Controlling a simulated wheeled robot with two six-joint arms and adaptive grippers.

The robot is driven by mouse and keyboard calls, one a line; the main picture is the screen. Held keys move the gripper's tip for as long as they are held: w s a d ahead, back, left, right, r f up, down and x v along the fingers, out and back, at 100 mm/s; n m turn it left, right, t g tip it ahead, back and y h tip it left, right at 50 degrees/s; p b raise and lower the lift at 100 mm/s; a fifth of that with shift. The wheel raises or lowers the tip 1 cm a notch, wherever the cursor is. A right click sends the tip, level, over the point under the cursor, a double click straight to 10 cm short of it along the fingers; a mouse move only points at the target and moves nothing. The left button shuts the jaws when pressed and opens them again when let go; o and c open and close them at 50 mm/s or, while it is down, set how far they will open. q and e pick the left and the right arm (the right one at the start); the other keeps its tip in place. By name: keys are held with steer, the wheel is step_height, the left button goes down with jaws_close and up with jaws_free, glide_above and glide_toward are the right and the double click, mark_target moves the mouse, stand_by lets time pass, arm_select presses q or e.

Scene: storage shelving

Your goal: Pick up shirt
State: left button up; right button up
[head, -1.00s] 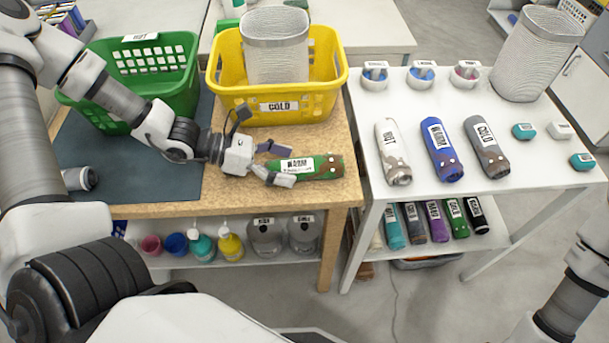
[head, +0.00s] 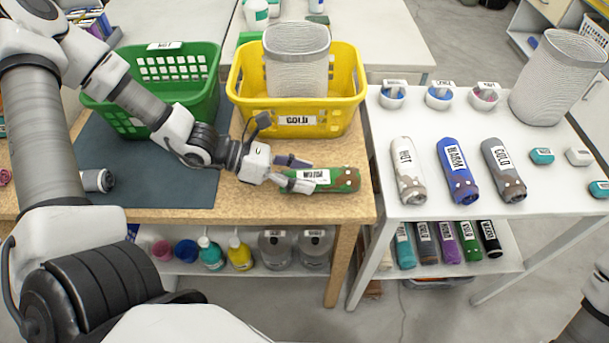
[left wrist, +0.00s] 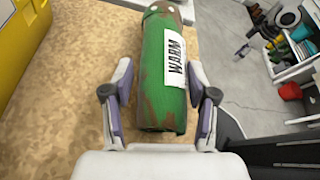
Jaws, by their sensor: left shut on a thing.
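The shirt is a rolled green and brown bundle (head: 347,179) with a white label. It lies on the wooden tabletop in front of the yellow basket. In the left wrist view the roll (left wrist: 158,105) fills the middle, and its label reads WARM. My left gripper (head: 309,175) is shut on the near end of the roll, one finger on each side. In the left wrist view its fingers (left wrist: 160,75) flank the roll. The roll seems to rest on the table still. Only part of my right arm shows at the lower right edge; its gripper is out of view.
A yellow basket (head: 243,101) marked COLD holds a pale woven bin (head: 297,65). A green basket (head: 180,92) stands on a dark mat (head: 90,165). The white table (head: 430,125) at right bears three other rolls and small bowls. Bottles stand on the shelf below.

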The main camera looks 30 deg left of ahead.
arm_select(q)
step_height(320, 180, up, 3)
steer(key=shift+r+p, duration=0.1)
steer(key=shift+p, duration=0.45)
steer(key=s, duration=0.1)
steer(key=s+d, duration=0.1)
steer(key=s+b, duration=0.1)
steer(key=s, duration=0.1)
steer(key=shift+s+d, duration=0.1)
steer(key=shift+d, duration=0.3)
steer(key=shift+s+d+r+p, duration=0.2)
steer(key=shift+s+d+p, duration=0.1)
steer(key=shift+s+p, duration=0.25)
steer(key=s+d+r+p, duration=0.1)
steer(key=s+d+p, duration=0.1)
steer(key=s+p, duration=0.5)
step_height(320, 180, up, 7)
steer(key=p, duration=0.5)
glide_above(325, 172)
steer(key=w, duration=0.2)
steer(key=shift+f+n+t+y, duration=0.4)
steer(key=shift+n+t+y, duration=0.1)
steer(key=shift+n+t, duration=0.25)
steer(key=shift+d, duration=0.1)
